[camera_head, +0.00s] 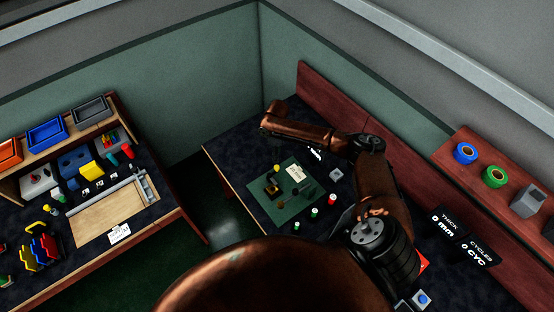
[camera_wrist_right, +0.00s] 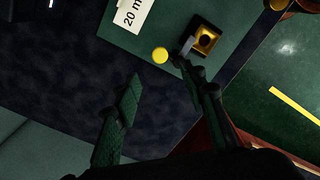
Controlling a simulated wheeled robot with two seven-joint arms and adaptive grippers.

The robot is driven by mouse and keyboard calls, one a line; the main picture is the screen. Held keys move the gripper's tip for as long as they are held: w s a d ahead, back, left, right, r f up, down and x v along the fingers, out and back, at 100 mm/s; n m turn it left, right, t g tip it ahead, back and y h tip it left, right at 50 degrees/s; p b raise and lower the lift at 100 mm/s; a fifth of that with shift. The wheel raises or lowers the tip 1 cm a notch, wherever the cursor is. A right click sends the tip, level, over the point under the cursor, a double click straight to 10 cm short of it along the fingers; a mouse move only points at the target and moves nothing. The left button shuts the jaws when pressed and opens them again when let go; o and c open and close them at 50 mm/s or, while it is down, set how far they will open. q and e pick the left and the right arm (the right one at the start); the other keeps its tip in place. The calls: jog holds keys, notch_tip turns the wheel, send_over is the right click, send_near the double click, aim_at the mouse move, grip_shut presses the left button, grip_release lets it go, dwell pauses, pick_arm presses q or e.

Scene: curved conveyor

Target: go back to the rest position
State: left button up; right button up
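My right arm (camera_head: 372,180) reaches over the right-hand table in the head view, its far link bent back to the left. In the right wrist view my right gripper (camera_wrist_right: 160,72) is open, with its two dark fingers apart and nothing held between them. A yellow round piece (camera_wrist_right: 160,55) shows just beyond the fingertips. A black and gold square fixture (camera_wrist_right: 206,40) lies beyond the right finger, which partly overlaps it in the picture; I cannot tell whether they touch. The right fingers are not clear in the head view. My left gripper is not in view.
A green mat (camera_head: 262,204) with small parts and a card (camera_head: 296,172) lies on the dark table. A second bench (camera_head: 105,212) with bins stands left, across a floor gap.

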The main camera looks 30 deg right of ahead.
aim_at(276, 166)
jog(key=shift+r, duration=0.75)
jog(key=shift+f, duration=0.15)
notch_tip(276, 166, down, 12)
jog(key=shift+w+n+b, duration=0.25)
jog(key=shift+n+b, duration=0.15)
jog(key=shift+b, duration=0.1)
jog(key=shift+w+n+b, duration=0.1)
jog(key=shift+n+b, duration=0.2)
jog(key=shift+n, duration=0.1)
jog(key=shift+r, duration=0.2)
